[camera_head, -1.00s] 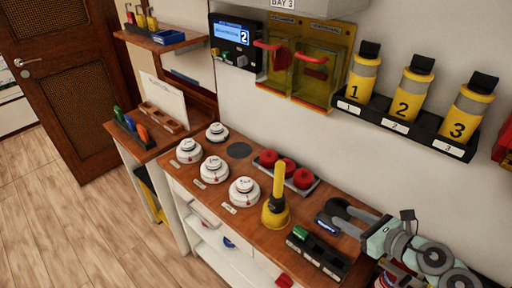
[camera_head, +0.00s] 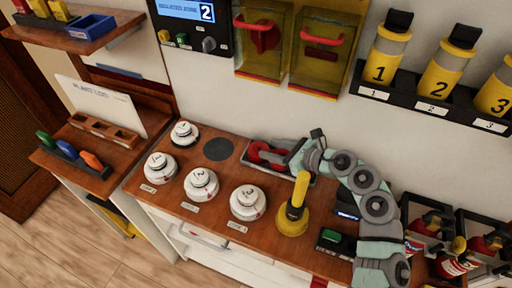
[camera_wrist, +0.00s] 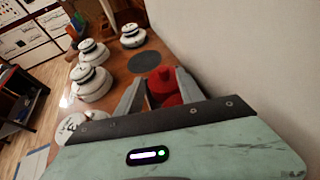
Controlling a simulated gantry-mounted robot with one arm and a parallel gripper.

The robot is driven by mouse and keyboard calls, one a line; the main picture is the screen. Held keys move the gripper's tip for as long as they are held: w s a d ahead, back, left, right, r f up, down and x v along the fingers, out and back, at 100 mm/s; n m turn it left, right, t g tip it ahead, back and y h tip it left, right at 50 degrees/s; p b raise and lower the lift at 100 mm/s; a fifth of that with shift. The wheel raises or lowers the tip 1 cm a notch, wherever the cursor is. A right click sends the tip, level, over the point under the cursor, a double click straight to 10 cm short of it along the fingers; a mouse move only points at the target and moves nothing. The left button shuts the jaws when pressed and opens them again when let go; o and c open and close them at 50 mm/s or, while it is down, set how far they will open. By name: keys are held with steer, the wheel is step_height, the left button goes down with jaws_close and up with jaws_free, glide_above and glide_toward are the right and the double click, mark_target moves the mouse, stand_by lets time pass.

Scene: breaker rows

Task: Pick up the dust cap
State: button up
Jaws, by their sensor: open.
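Red dust caps sit in a grey tray against the wall at the back of the wooden bench. One red dust cap (camera_head: 256,153) shows by my gripper in the head view; my arm hides much of the tray. In the wrist view a red cap (camera_wrist: 162,84) lies between the two grey fingers of my gripper (camera_wrist: 155,80). In the head view my gripper (camera_head: 268,152) is low over the tray. It is open, with a finger on each side of the red cap. I cannot tell whether the fingers touch it.
Several white round detectors (camera_head: 201,184) stand left of the tray, beside a flat dark disc (camera_head: 218,149). A yellow plunger-shaped tool (camera_head: 293,215) stands in front of my arm. A black box with a green button (camera_head: 332,237) is right of it. The wall is close behind.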

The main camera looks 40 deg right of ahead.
mark_target(260, 145)
steer(key=x, duration=0.2)
steer(key=p+x, duration=0.2)
steer(key=x, duration=0.1)
steer(key=shift+w+d, duration=0.2)
steer(key=shift+w, duration=0.25)
steer(key=shift+w+f, duration=0.15)
steer(key=shift+f, duration=0.05)
steer(key=shift+c, duration=0.5)
jaws_close()
